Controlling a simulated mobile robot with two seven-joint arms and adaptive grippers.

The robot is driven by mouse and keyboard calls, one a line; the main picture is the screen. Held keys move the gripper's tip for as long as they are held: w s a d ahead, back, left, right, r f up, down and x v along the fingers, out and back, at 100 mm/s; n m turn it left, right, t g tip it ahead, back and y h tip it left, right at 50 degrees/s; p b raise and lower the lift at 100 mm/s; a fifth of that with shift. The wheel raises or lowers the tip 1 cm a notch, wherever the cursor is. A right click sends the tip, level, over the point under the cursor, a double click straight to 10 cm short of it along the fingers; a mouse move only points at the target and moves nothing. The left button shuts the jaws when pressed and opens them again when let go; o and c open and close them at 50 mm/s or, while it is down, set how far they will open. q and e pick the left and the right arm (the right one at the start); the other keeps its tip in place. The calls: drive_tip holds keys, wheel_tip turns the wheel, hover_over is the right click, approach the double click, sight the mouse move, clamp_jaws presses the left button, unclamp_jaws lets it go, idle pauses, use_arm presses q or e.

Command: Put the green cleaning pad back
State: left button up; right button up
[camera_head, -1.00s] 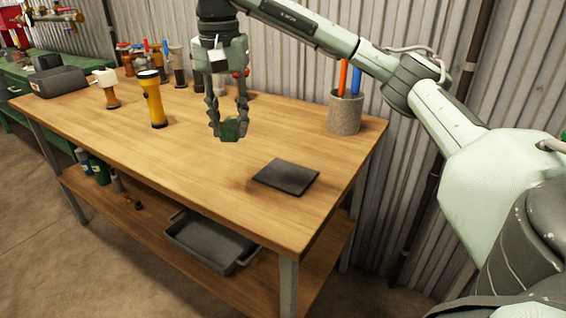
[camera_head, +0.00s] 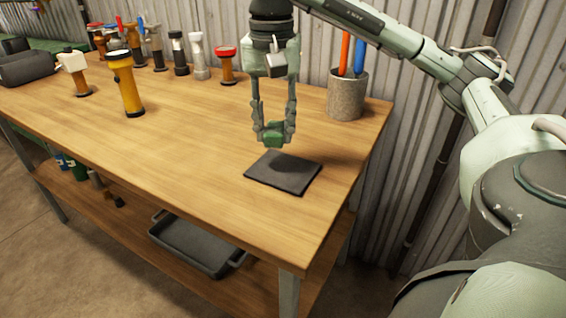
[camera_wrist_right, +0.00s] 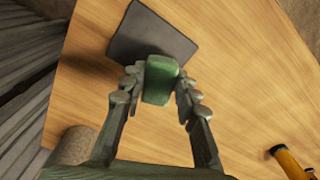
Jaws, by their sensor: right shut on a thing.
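The green cleaning pad (camera_head: 273,138) is a small green block held between the fingertips of my right gripper (camera_head: 274,134). The gripper points down and is shut on the pad. In the right wrist view the green pad (camera_wrist_right: 160,80) sits between the two fingers, with the dark square mat (camera_wrist_right: 145,35) beyond it. In the head view the dark mat (camera_head: 290,176) lies flat on the wooden table, just below and in front of the pad. The pad appears held above the table near the mat's back edge. My left gripper is not in view.
A grey cup (camera_head: 347,95) with orange and blue sticks stands right of the gripper. A yellow flashlight (camera_head: 126,86) stands to the left, with several other upright items behind it. A grey tray (camera_head: 196,245) is on the lower shelf. The table's middle (camera_head: 190,140) is clear.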

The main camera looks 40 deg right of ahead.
sight(283, 171)
drive_tip(key=shift+s+d+f, duration=0.1)
drive_tip(key=shift+s+f, duration=0.15)
drive_tip(key=shift+s, duration=0.25)
drive_tip(key=shift+s+f, duration=0.25)
drive_tip(key=shift+s, duration=0.2)
drive_tip(key=shift+s+f, duration=0.1)
drive_tip(key=shift+f, duration=0.2)
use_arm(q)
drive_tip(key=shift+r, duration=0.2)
use_arm(e)
drive_tip(key=shift+f, duration=1.75)
drive_tip(key=shift+f, duration=0.1)
drive_tip(key=o, duration=1.1)
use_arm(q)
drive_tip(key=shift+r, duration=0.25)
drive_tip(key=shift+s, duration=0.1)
